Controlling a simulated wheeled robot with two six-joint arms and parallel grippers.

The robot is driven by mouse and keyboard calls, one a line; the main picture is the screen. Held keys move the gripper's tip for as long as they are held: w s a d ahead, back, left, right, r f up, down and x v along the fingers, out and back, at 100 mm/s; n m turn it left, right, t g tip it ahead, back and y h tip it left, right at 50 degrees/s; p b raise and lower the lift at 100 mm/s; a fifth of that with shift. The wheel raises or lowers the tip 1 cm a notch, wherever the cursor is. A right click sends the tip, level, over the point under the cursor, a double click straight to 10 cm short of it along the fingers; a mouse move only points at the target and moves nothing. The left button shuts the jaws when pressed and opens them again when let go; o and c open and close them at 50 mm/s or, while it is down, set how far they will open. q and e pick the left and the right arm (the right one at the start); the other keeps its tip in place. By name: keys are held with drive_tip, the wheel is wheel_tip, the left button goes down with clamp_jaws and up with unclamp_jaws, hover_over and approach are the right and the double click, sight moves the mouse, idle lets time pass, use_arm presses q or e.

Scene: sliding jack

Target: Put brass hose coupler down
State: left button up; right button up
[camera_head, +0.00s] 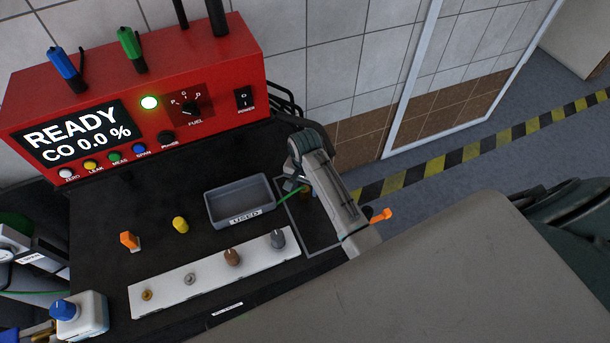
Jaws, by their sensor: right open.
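My right gripper (303,188) is open at the right side of the black bench top, beside the grey tray marked USED. My own grey wrist hides much of the spot under it. A small brownish piece shows between or under the fingers; I cannot tell whether it is the brass hose coupler or whether it touches them. A thin-outlined rectangular area (292,212) lies around that spot. A white strip (210,277) holds a row of fittings, including a small brass one (146,295) and a larger brownish one (232,257). My left gripper is out of view.
The USED tray (212,210) looks empty. A yellow cap (180,224) and an orange piece (129,241) stand left of it. A red analyser (215,70) reading READY stands at the back.

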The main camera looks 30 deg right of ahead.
sight(305, 190)
wheel_tip(305, 190, up, 7)
drive_tip(key=shift+r+b, duration=0.1)
drive_tip(key=shift+b, duration=1.15)
use_arm(q)
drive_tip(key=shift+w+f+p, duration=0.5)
drive_tip(key=shift+p, duration=0.45)
use_arm(e)
wheel_tip(305, 190, up, 3)
drive_tip(key=shift+s+r, duration=0.1)
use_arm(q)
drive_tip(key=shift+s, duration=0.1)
